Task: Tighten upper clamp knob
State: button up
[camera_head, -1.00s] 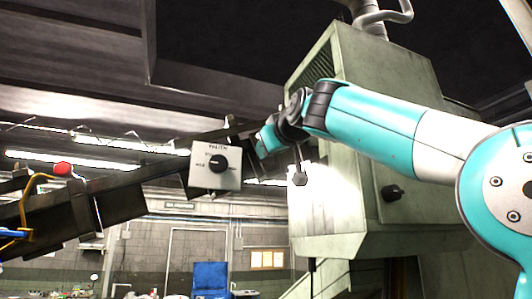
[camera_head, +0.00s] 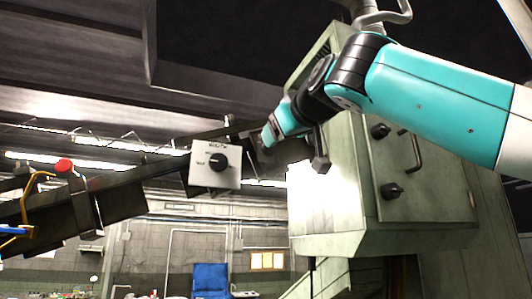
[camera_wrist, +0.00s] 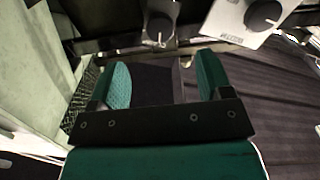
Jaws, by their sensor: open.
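My gripper (camera_head: 270,136) is at the far end of the teal arm, beside the sloping dark rail. In the wrist view, my gripper (camera_wrist: 163,82) is open, with nothing between its two green fingers. A dark round knob (camera_wrist: 159,27) is just beyond the fingertips, roughly in line with the gap and apart from it. It sits at a rail; I cannot tell for certain that it is the upper clamp knob. In the head view my gripper and wrist cover that spot. Two other black knobs, an upper one (camera_head: 380,131) and a lower one (camera_head: 391,190), are on the green machine housing.
A white dial box (camera_head: 213,165) hangs on the rail (camera_head: 130,180) left of my gripper; its dial (camera_wrist: 262,14) is at the upper right in the wrist view. The green housing (camera_head: 330,215) stands close to the right. A red button (camera_head: 64,165) is farther left.

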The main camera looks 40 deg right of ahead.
aim_at(271, 154)
jog(key=shift+s, duration=0.15)
jog(key=w+d+m, duration=0.1)
jog(key=w, duration=0.1)
jog(key=w+m, duration=0.1)
jog(key=w, duration=0.2)
jog(key=w+d+m+p, duration=0.1)
jog(key=w, duration=0.2)
jog(key=shift+w+d, duration=0.25)
jog(key=shift+d, duration=0.05)
jog(key=shift+s+a+m+b, duration=0.1)
jog(key=shift+m+b, duration=0.1)
jog(key=shift+m, duration=1.15)
jog(key=shift+s+a+m+b, duration=0.1)
jog(key=shift+s+m+b, duration=0.1)
jog(key=shift+m, duration=1.1)
jog(key=shift+s+m+b, duration=0.1)
jog(key=shift+m+b, duration=0.1)
jog(key=shift+m, duration=1.15)
jog(key=shift+c, duration=0.2)
